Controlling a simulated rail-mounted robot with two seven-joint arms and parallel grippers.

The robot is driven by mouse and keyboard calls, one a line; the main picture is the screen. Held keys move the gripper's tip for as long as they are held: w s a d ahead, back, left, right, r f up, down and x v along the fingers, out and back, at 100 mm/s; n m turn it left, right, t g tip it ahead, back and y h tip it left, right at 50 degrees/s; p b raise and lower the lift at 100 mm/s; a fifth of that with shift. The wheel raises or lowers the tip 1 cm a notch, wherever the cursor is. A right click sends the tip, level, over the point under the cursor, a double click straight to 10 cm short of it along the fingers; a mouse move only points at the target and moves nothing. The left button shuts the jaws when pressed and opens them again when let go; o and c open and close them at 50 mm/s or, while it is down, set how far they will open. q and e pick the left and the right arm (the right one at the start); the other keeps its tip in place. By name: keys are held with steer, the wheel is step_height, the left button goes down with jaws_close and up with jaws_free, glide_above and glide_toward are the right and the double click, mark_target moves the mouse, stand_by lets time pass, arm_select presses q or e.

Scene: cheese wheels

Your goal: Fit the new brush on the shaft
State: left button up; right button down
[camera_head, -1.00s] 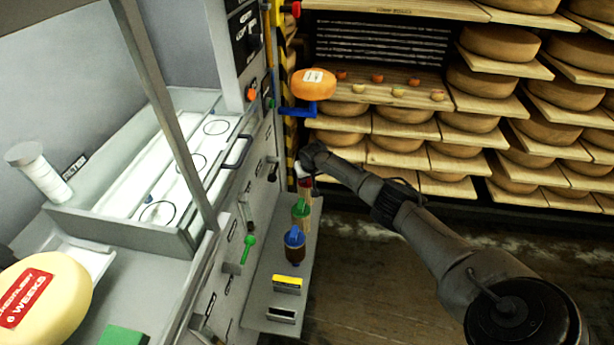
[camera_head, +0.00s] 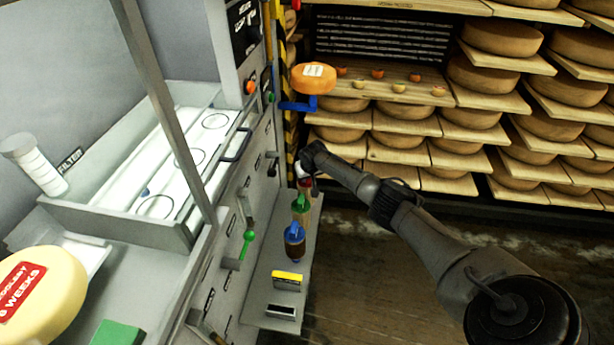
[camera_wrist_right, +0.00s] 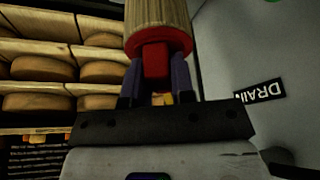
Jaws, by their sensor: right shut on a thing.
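My right gripper (camera_head: 304,165) is at the far end of the grey shelf, close to the machine's side. In the right wrist view the right gripper (camera_wrist_right: 157,82) is shut on the red block of a brush with pale tan bristles (camera_wrist_right: 157,12) and a red disc. In the head view only a small red and white part of this brush (camera_head: 305,182) shows below the gripper. A green-topped brush (camera_head: 300,204) and a blue-topped brush with dark bristles (camera_head: 294,244) stand nearer on the shelf. I cannot make out the shaft. My left gripper is not in view.
The grey shelf (camera_head: 262,300) holds a yellow block (camera_head: 288,279) near its front. A green lever (camera_head: 248,240) sticks out of the machine's side. A DRAIN label (camera_wrist_right: 260,93) shows beside the held brush.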

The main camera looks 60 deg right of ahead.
steer(key=shift+f, duration=0.15)
steer(key=c, duration=0.9)
jaws_free()
steer(key=p+v, duration=0.7)
steer(key=v, duration=0.6)
steer(key=shift+r, duration=0.4)
steer(key=shift+s, duration=0.1)
